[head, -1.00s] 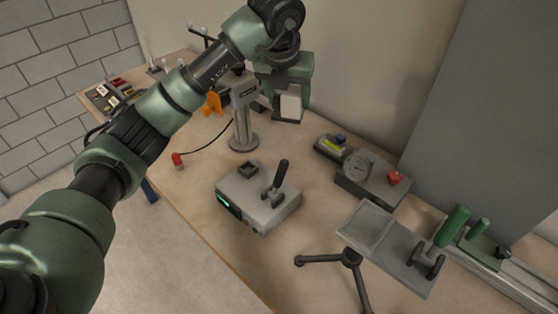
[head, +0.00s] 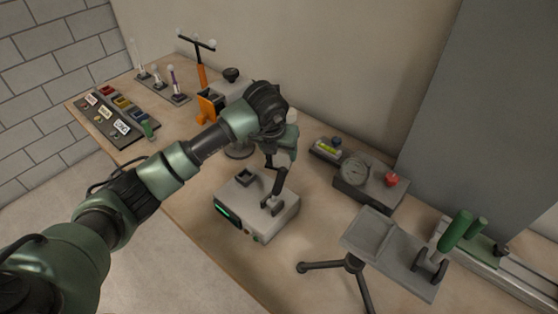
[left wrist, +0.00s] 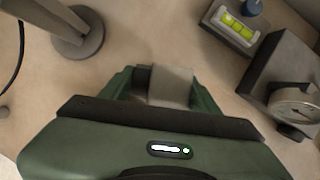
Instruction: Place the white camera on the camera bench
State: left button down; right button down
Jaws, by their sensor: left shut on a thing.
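My left gripper (head: 283,150) is over the table, behind the box with the lever, and mostly hidden by its own arm in the head view. It also shows in the left wrist view (left wrist: 165,92), its green fingers shut on a pale block with a dark part, which looks like the white camera (left wrist: 172,86). In the head view only a small pale bit of the camera (head: 281,158) shows below the gripper. A grey plate (head: 385,240) on a tripod, with a recess and a black clamp, stands at front right; it may be the camera bench. My right gripper is not seen.
A grey box (head: 250,210) with an upright black lever stands just in front of my gripper. A dial gauge (head: 355,170) and a level (head: 328,150) lie to its right. A rail with green handles (head: 465,230) is far right. A round stand base (left wrist: 80,40) is close by.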

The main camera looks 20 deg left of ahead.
aim_at(279, 163)
pick_arm(q)
notch_tip(279, 163, down, 4)
jog(key=shift+f+p, duration=0.25)
jog(key=shift+p, duration=0.05)
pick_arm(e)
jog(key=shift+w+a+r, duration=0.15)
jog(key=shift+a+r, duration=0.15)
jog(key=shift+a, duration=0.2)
pick_arm(q)
jog(key=shift+f, duration=0.15)
jog(key=shift+c, duration=1.9)
grip_release()
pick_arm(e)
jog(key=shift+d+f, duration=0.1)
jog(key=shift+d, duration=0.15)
